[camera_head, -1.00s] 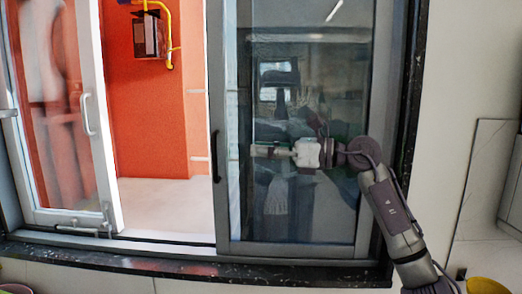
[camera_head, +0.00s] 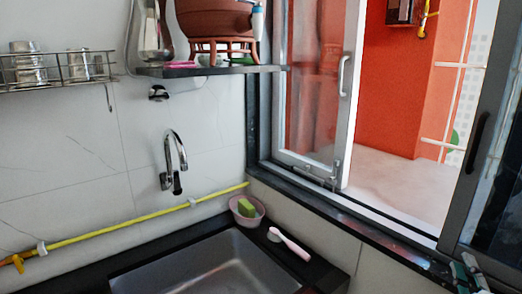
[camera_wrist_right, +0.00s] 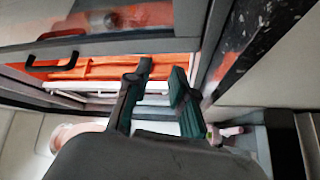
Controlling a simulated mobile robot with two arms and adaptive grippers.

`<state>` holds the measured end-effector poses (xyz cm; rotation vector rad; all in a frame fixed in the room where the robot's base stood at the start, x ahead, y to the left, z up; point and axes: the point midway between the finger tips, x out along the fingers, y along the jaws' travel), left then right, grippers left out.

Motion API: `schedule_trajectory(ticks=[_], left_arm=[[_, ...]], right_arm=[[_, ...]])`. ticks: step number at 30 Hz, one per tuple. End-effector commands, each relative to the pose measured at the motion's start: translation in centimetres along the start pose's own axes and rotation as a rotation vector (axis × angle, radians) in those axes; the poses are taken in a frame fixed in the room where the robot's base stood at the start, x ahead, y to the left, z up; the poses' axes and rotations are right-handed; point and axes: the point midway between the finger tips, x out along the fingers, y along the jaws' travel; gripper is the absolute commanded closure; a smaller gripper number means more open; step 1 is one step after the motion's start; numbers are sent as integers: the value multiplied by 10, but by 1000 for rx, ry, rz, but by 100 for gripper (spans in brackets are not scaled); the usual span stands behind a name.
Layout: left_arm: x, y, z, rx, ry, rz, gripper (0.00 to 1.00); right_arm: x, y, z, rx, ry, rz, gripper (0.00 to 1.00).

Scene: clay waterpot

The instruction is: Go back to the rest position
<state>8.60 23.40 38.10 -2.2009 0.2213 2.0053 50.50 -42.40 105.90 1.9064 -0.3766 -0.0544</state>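My right gripper (camera_head: 470,276) shows at the bottom right corner of the head view, near the window's dark sill and frame. In the right wrist view its two dark fingers (camera_wrist_right: 162,76) stand apart with a gap and nothing between them. A brown clay waterpot (camera_head: 215,17) sits on a stand on the dark wall shelf at the top of the head view. Its top is cut off by the picture edge. My right gripper is well away from it. My left gripper is not in view.
A sliding window (camera_head: 312,90) is partly open onto an orange wall. A sink (camera_head: 205,270) with a tap (camera_head: 174,160), a pink bowl with a sponge (camera_head: 247,208) and a pink brush (camera_head: 288,244) lie below. A yellow pipe (camera_head: 120,230) runs along the wall. A wire rack (camera_head: 55,70) hangs left.

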Motion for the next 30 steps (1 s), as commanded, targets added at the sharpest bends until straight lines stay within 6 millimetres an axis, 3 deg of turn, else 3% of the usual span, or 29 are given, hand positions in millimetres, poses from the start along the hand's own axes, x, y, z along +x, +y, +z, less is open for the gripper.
schedule_trajectory(ticks=[1, 3, 6, 9, 15, 25, 26, 30], left_arm=[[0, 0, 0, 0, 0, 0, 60], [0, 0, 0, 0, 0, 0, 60], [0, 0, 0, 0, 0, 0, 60], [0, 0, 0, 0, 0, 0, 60], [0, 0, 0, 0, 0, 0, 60], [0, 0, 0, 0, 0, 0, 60], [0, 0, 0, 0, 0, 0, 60], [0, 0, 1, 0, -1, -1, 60]], right_arm=[[-19, -34, 6, 104, -89, -92, 76], [-49, -78, 13, 230, -216, -222, 76], [-99, -135, 14, 380, -387, -409, 76], [-150, -177, 7, 487, -531, -578, 76], [-228, -221, -15, 603, -721, -821, 76], [-324, -246, -54, 691, -919, -1121, 76], [-332, -247, -57, 696, -936, -1146, 76], [-324, -290, -42, 679, -944, -1143, 76]])
